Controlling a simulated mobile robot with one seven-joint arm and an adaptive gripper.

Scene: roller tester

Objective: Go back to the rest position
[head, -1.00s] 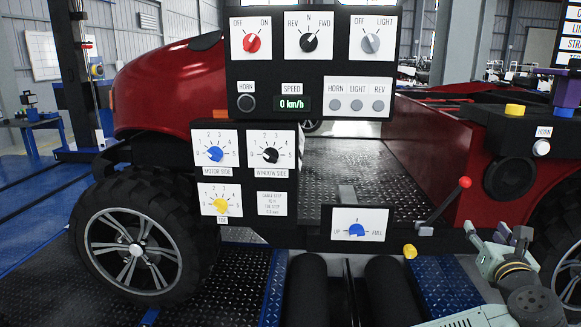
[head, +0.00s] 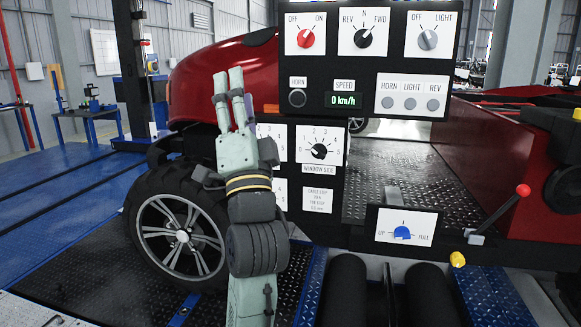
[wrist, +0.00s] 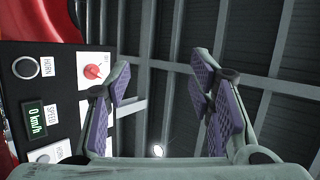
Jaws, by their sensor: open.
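My gripper (head: 229,82) points upward at the left edge of the black control panel (head: 455,62) in the head view. It is open and empty, and I cannot tell if it touches anything. The panel shows at left there, with the red knob (wrist: 93,72) and the display reading 0 km/h (wrist: 36,120). My arm hides the blue motor-side knob and the yellow knob in the head view.
A red vehicle with a large wheel (head: 180,238) stands behind and left of my arm. A red-tipped lever (head: 522,190), a blue-knob plate (head: 410,227) and a yellow button (head: 457,259) are at the right. Dark rollers (head: 347,290) lie below. Blue floor (head: 60,190) is open at far left.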

